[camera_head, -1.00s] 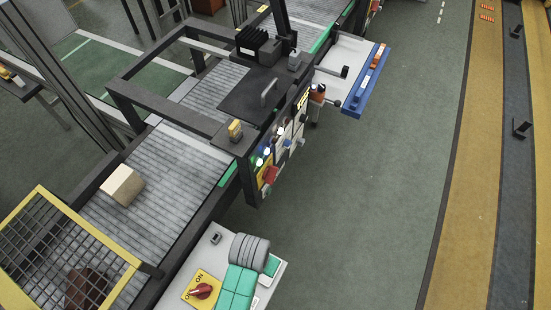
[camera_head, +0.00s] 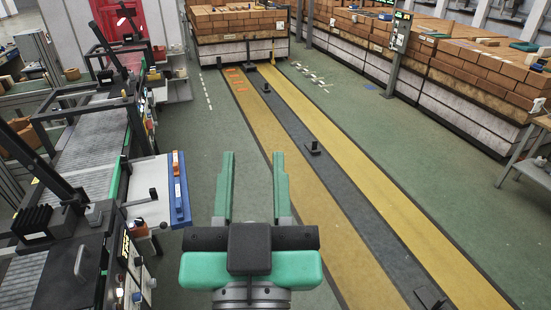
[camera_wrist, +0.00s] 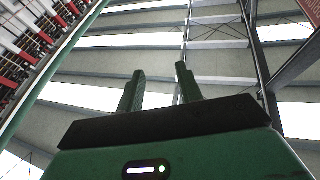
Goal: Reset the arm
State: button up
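My gripper (camera_head: 253,190) shows at the bottom middle of the head view, green and black, above the floor. Its two green fingers are spread apart with nothing between them. The fingers also show in the wrist view (camera_wrist: 157,92), apart and empty, pointing up toward the roof structure. No object is in contact with the gripper.
A conveyor line (camera_head: 95,150) with machines runs along the left. A white side table with a blue tray (camera_head: 179,190) stands left of my gripper. Brick stacks (camera_head: 485,62) line the right and back. Yellow and grey floor lanes (camera_head: 310,140) are mostly clear.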

jog(key=s+d+r+t+p, duration=0.1)
jog(key=s+r+p, duration=0.1)
jog(key=r+p, duration=0.2)
jog(key=s+d+r+t+h+p, duration=0.1)
jog(key=s+d+r+p, duration=0.1)
jog(key=r, duration=0.8)
jog(key=shift+s+r+m+t+p, duration=0.3)
jog(key=shift+s+t+p, duration=0.15)
jog(key=shift+p, duration=0.4)
